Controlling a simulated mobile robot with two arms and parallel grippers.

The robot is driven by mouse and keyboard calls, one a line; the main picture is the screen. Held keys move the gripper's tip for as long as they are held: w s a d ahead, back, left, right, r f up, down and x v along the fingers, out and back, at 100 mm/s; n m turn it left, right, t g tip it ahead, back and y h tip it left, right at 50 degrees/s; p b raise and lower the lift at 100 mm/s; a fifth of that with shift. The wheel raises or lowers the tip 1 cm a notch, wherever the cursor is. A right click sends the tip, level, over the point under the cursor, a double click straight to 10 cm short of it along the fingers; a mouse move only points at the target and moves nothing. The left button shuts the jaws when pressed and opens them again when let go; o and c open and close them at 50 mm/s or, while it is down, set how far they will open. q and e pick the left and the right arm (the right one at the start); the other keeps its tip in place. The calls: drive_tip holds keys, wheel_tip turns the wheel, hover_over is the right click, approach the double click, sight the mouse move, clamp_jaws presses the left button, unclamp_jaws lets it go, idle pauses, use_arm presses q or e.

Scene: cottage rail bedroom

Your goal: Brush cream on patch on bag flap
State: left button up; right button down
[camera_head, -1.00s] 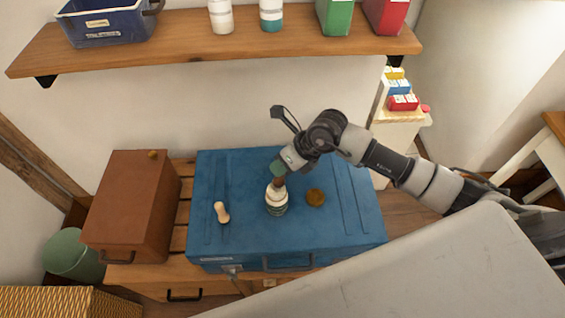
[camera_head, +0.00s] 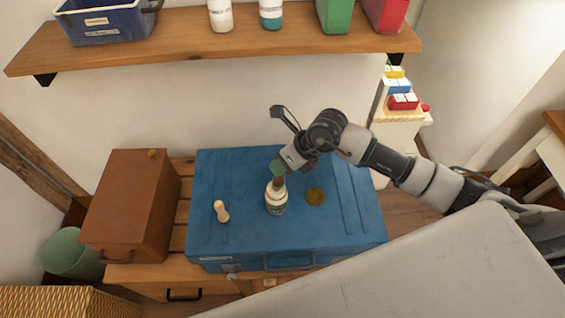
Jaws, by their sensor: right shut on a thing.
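A blue bag or case (camera_head: 240,168) lies flat on a wooden bench, its broad top facing up. A small white jar with a greenish label (camera_head: 276,204) stands on it near the middle. My right gripper (camera_head: 280,170) is just above the jar, shut on a small brush-like thing (camera_head: 279,181) with a reddish-brown lower part. That part points down at the jar's mouth; whether it dips into cream cannot be told. A round brown disc (camera_head: 316,196) lies right of the jar. I cannot make out a separate patch. My left gripper is out of view.
A pale wooden peg-like piece (camera_head: 221,212) lies on the blue top, left of the jar. A brown box (camera_head: 130,207) stands on the bench (camera_head: 184,208) at left. A shelf (camera_head: 190,45) with bottles and a blue bin (camera_head: 106,24) hangs above.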

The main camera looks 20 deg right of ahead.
idle(0.4)
drive_tip(key=shift+r+p, duration=2.55)
drive_tip(key=shift+r, duration=1)
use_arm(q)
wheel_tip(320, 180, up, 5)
use_arm(e)
drive_tip(key=shift+s+a+n+g, duration=0.25)
drive_tip(key=shift+a+n+g, duration=0.1)
drive_tip(key=shift+n, duration=0.35)
drive_tip(key=s+d+r+n+g+h, duration=0.2)
drive_tip(key=s+r+n+g+h, duration=0.1)
drive_tip(key=n, duration=1.2)
drive_tip(key=s+d+r+n+g+h, duration=0.2)
drive_tip(key=s+r+n+g+h, duration=0.2)
drive_tip(key=n, duration=1.1)
drive_tip(key=shift+s+d+r+h, duration=0.15)
drive_tip(key=shift+s+r+h, duration=0.55)
drive_tip(key=shift+h, duration=1.1)
